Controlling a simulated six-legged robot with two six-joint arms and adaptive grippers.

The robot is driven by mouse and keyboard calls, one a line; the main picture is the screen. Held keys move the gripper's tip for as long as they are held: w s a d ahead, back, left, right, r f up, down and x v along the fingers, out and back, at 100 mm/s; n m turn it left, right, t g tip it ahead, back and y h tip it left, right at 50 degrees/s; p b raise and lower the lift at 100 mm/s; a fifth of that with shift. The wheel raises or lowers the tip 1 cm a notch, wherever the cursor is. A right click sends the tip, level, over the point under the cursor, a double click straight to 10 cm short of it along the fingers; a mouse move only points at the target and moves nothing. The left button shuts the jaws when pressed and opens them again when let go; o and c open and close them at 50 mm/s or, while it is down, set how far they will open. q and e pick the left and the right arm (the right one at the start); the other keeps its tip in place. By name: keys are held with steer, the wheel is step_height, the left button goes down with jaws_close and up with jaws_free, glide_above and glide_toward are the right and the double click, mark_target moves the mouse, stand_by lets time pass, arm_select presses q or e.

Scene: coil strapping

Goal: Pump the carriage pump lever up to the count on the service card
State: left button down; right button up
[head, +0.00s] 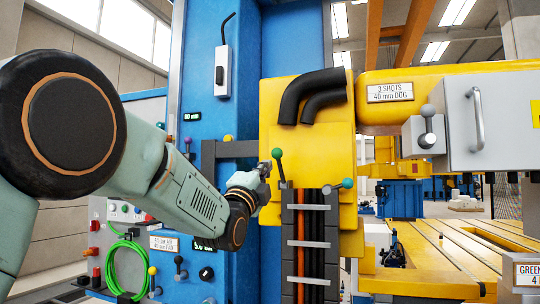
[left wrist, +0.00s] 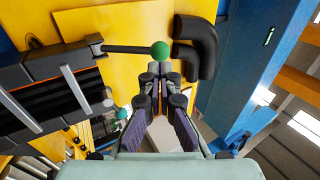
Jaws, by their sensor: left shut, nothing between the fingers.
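A lever with a dark green ball knob (head: 277,153) stands nearly upright on the yellow carriage (head: 300,105), above the cable chain. A green ball on a dark rod (left wrist: 160,48) also shows in the left wrist view, just beyond the fingertips. My left gripper (head: 264,170) is shut and empty, just left of the knob and slightly below it; whether they touch I cannot tell. In the left wrist view its fingertips (left wrist: 157,70) meet below the ball. A card (head: 389,92) reads "3 SHOTS 40 mm DOG". My right gripper is not in view.
A second, teal-knobbed lever (head: 347,183) sticks out right of the cable chain (head: 311,235). Black bent hoses (head: 308,93) hang above. A grey box (head: 475,125) with a handle stands right. A control panel with a green hose (head: 113,262) is at lower left.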

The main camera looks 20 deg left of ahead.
mark_target(276, 155)
arm_select(q)
steer(key=x, duration=0.1)
steer(key=p+x, duration=0.1)
steer(key=x, duration=0.1)
steer(key=shift+w+d+r, duration=0.1)
steer(key=shift+d+r, duration=0.05)
steer(key=shift+d, duration=0.2)
steer(key=shift+w+r+p, duration=0.1)
steer(key=shift+w+p, duration=0.2)
steer(key=shift+p, duration=0.1)
steer(key=shift+w+a, duration=0.25)
steer(key=shift+a, duration=0.05)
steer(key=shift+s, duration=0.1)
steer(key=shift+d+r, duration=0.1)
steer(key=shift+d, duration=0.2)
